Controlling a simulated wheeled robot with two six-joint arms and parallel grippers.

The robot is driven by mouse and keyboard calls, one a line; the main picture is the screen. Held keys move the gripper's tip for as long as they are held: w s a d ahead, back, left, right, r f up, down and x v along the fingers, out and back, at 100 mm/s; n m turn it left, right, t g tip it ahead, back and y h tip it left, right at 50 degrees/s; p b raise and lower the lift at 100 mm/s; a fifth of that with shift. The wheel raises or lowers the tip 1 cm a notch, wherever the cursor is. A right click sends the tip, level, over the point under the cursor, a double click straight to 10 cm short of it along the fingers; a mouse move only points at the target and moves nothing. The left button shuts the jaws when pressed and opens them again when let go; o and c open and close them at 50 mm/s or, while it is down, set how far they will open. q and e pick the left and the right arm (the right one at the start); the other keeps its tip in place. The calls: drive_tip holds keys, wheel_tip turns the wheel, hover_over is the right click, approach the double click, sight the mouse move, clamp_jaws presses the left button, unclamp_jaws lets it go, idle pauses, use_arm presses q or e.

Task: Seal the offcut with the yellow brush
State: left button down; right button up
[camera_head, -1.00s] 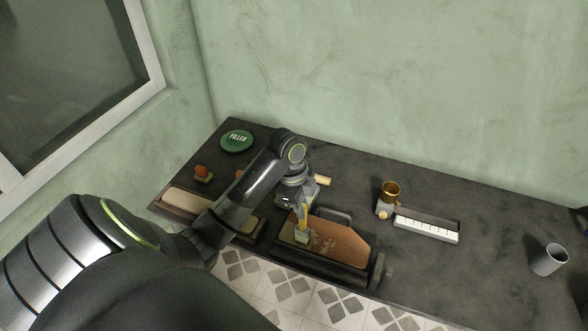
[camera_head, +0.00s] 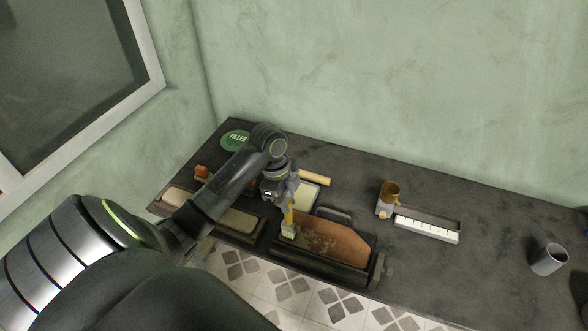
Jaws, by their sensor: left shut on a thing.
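The offcut (camera_head: 345,242) is a reddish-brown board with a clipped corner, lying in a dark holder (camera_head: 330,266) near the front edge of the bench. Darker blotches show on its left and middle part. My left gripper (camera_head: 288,203) is shut on the yellow brush (camera_head: 291,220), holding it upright by the handle. The brush's pale bristle end is at the left end of the offcut, low over it; I cannot tell if it touches. My right gripper is not in view.
A green filler tin (camera_head: 236,140), a small orange-topped block (camera_head: 202,172) and pale boards in dark trays (camera_head: 237,221) are at the left.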

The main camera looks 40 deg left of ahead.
use_arm(q)
drive_tip(key=shift+s+a, duration=0.15)
drive_tip(key=shift+a, duration=0.4)
drive_tip(key=shift+s+a, duration=0.15)
drive_tip(key=shift+a, duration=0.35)
drive_tip(key=shift+w, duration=0.15)
drive_tip(key=shift+w+a, duration=0.1)
drive_tip(key=shift+w, duration=0.55)
drive_tip(key=shift+w+d, duration=0.15)
drive_tip(key=shift+d, duration=0.65)
drive_tip(key=shift+w+d, duration=0.15)
drive_tip(key=shift+d, duration=0.65)
